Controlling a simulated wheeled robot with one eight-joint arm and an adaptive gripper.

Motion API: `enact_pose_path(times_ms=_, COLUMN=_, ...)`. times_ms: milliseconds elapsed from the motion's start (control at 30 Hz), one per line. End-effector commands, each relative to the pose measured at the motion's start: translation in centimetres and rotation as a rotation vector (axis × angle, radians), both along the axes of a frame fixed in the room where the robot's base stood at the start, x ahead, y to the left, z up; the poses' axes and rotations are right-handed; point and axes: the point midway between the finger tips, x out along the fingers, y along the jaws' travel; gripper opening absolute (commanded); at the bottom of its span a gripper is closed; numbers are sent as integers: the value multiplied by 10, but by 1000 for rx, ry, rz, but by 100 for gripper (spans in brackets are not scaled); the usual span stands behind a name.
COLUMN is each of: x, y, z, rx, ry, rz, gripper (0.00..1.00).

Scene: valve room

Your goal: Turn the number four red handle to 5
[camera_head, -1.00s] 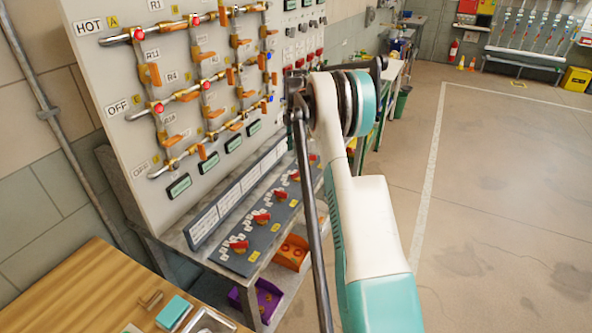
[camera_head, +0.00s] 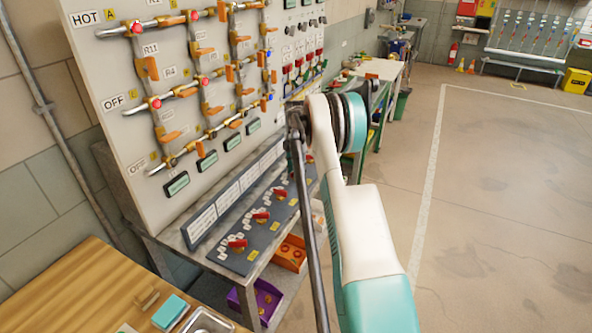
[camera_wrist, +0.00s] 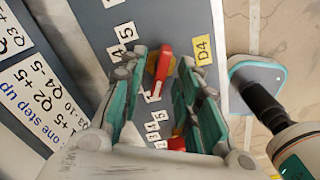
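The red handle beside the yellow D4 label (camera_wrist: 202,50) is the number four handle (camera_wrist: 163,66). In the wrist view it stands between the two green-padded fingers of my gripper (camera_wrist: 165,72). The fingers are open, one on each side of it, with a visible gap on the right; contact on the left cannot be told. The number labels 4 and 5 (camera_wrist: 122,32) lie to its left. Another red handle (camera_wrist: 177,143) shows lower down between the fingers, partly hidden. In the head view my arm hides the D4 handle and my gripper.
The grey panel carries other red handles (camera_head: 236,244), (camera_head: 261,217), (camera_head: 280,193). A pipe board (camera_head: 180,100) rises behind it. A purple bin (camera_head: 262,297) and an orange bin (camera_head: 291,253) sit below. A wooden table (camera_head: 75,290) is at the front left. Open floor lies right.

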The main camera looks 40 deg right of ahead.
Motion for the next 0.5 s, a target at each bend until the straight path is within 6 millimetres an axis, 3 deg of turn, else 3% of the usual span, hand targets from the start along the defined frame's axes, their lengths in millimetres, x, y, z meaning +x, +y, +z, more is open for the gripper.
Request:
enact_pose_path(times_ms=33, x=0, y=0, z=0, rx=0, ry=0, rz=0, gripper=30)
enact_pose_path(times_ms=167, x=0, y=0, z=0, rx=0, ry=0, rz=0, gripper=1)
enact_pose_path(times_ms=500, x=0, y=0, z=0, rx=0, ry=0, rz=-9, gripper=0)
